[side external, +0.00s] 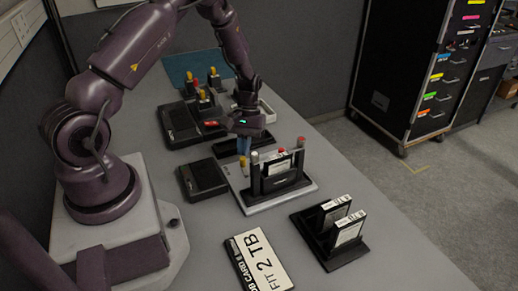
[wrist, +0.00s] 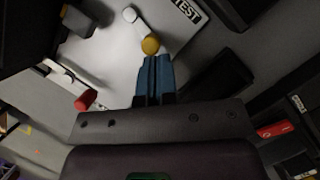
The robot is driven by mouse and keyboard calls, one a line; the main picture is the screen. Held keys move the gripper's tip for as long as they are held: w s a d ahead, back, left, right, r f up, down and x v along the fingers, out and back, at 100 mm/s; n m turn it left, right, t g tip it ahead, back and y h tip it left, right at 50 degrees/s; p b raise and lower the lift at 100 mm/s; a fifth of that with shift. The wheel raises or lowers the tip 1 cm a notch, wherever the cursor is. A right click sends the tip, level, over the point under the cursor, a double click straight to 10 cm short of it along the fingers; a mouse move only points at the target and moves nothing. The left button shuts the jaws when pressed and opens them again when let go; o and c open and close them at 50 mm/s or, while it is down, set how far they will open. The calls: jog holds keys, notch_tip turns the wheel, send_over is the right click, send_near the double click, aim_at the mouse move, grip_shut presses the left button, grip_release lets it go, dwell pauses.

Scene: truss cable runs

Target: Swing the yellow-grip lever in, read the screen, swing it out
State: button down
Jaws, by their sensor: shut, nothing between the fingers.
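The yellow grip (wrist: 150,45) of the lever shows in the wrist view just beyond my fingertips. A short pale lever part (wrist: 131,15) lies beyond it on the light base plate. My gripper (wrist: 154,62) is shut and empty, its blue fingers pointing at the yellow grip; I cannot tell whether they touch. In the side view my gripper (side external: 244,155) points down at the back left corner of the dock's light base plate (side external: 255,206). The dock (side external: 282,184) holds an upright cartridge between two posts. No lit screen can be made out.
A red grip (wrist: 85,101) is at left in the wrist view. A dark box (side external: 203,179) lies left of the dock. A rack with two cartridges (side external: 335,232) and a job card reading "FIT 2 TB" (side external: 262,262) are in front. Units with yellow-topped levers (side external: 203,98) stand behind.

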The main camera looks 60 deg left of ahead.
jog(key=s+n, duration=0.1)
jog(key=n, duration=0.1)
jog(key=s+n+t, duration=0.1)
jog(key=n, duration=0.1)
jog(key=shift+s+a+h, duration=0.1)
jog(key=shift+h, duration=0.3)
jog(key=n, duration=0.1)
jog(key=s+n+t, duration=0.1)
jog(key=n, duration=0.1)
jog(key=shift+s, duration=0.25)
jog(key=shift+w+d, duration=0.1)
jog(key=shift+d, duration=0.1)
